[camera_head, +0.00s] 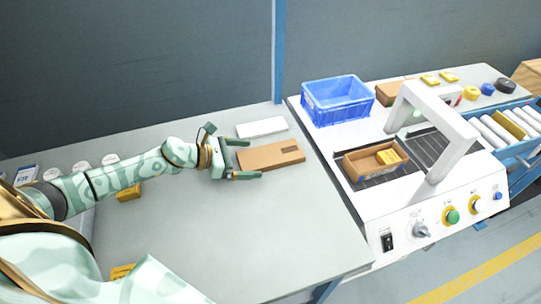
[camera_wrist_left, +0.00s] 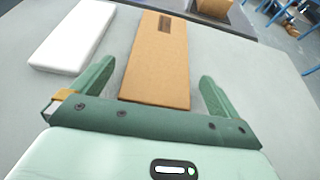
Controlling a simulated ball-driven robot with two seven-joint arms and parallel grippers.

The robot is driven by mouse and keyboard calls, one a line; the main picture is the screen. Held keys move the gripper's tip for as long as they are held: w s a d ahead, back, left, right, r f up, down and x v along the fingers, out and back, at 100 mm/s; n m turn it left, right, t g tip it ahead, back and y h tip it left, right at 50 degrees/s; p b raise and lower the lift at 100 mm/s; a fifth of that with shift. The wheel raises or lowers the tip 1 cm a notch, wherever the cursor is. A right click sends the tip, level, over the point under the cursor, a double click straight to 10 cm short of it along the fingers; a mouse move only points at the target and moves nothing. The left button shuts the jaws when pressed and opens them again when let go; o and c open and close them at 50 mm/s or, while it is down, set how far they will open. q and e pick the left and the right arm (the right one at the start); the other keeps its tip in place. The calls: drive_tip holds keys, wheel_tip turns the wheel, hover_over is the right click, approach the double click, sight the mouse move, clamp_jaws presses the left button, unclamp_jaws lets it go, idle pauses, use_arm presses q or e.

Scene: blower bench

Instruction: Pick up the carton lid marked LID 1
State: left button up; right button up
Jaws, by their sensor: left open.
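A flat brown carton lid (camera_head: 268,157) with a small dark label at its far right end lies on the grey bench. The label is too small to read. The lid also shows in the left wrist view (camera_wrist_left: 158,65), lengthwise ahead of the gripper. My left gripper (camera_head: 246,159) is open, with one finger on each side of the lid's near end. In the wrist view the fingers (camera_wrist_left: 157,88) stand clear of the lid's long sides. I cannot tell how high they are above the bench. My right gripper is not in view.
A white flat block (camera_head: 262,127) lies beside the lid; it shows in the wrist view (camera_wrist_left: 74,38). To the right stand a white machine (camera_head: 420,222) with an open brown carton (camera_head: 361,171) and a blue crate (camera_head: 338,101). The bench (camera_head: 270,225) is clear in front of the lid.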

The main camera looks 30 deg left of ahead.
sight(256, 158)
use_arm(q)
drive_tip(key=x, duration=0.3)
drive_tip(key=shift+w, duration=0.1)
drive_tip(key=c, duration=1.1)
drive_tip(key=shift+o, duration=0.2)
